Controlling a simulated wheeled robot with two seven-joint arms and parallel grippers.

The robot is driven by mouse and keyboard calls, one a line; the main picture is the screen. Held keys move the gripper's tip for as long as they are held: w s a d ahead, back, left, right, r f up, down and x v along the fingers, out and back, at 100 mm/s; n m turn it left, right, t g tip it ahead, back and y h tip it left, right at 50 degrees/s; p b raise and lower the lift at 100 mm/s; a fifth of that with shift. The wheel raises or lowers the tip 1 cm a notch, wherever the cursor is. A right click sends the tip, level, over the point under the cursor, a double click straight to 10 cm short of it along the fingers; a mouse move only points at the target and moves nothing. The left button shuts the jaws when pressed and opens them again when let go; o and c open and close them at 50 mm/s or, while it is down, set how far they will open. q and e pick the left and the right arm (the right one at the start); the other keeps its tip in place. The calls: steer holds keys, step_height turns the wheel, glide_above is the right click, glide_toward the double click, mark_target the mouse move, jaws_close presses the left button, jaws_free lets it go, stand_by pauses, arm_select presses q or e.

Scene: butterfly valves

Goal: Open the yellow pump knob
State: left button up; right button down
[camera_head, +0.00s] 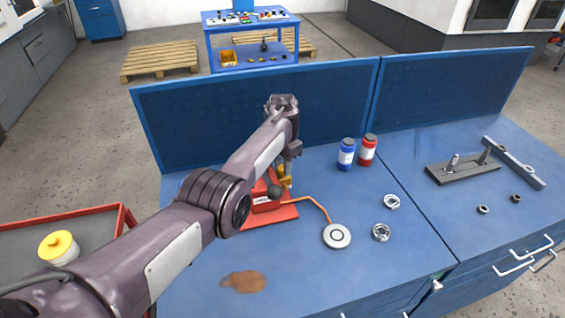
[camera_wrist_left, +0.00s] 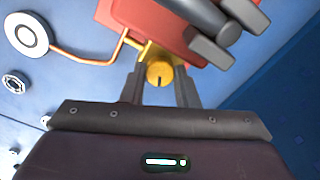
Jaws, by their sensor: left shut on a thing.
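The red pump (camera_head: 268,208) stands on the blue workbench, partly hidden behind my left arm. Its yellow knob (camera_head: 282,171) shows just below my left gripper (camera_head: 289,165). In the left wrist view the round yellow knob (camera_wrist_left: 159,73) with a dark slot lies between the two fingers of my left gripper (camera_wrist_left: 160,84), which is shut on it. The red pump body (camera_wrist_left: 178,30) and a dark grey cylindrical part lie beyond the fingers. An orange hose runs from the pump to a round white disc (camera_head: 337,236). My right gripper is not in view.
A blue bottle (camera_head: 346,155) and a red bottle (camera_head: 368,151) stand right of the pump. Metal rings (camera_head: 391,202) lie farther right. A dark metal fixture (camera_head: 463,170) sits at the right. Blue panels (camera_head: 230,120) close off the back.

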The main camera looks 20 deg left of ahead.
arm_select(q)
steer(key=shift+n, duration=0.5)
steer(key=o, duration=1)
steer(key=shift+c, duration=0.2)
